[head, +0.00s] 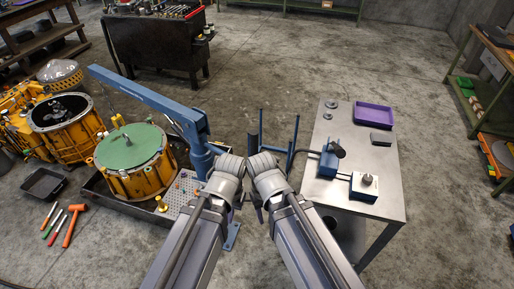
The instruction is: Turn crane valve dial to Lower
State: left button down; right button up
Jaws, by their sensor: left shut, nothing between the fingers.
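The blue crane (150,95) stands left of centre, its boom reaching up and left over a green-topped orange transmission housing (130,146). Its post (200,150) stands close to my left arm. I cannot make out the valve dial or its setting; my arms cover part of the area near the crane base (232,236). My left gripper (238,201) shows only slightly between my two arms, small and mostly hidden by the arm. It is shut and empty, and I see no contact with the crane. My right gripper is hidden behind its own arm.
A steel table (385,185) at right holds a purple tray (374,116) and blue fixtures (328,160). A tray (185,185) surrounds the housing's base. An orange hammer (74,225) and other hand tools lie on the floor at left.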

aim_at(367, 179)
jog(key=l+z, duration=0.15)
jog(key=z, duration=1)
jog(key=k+l, duration=0.05)
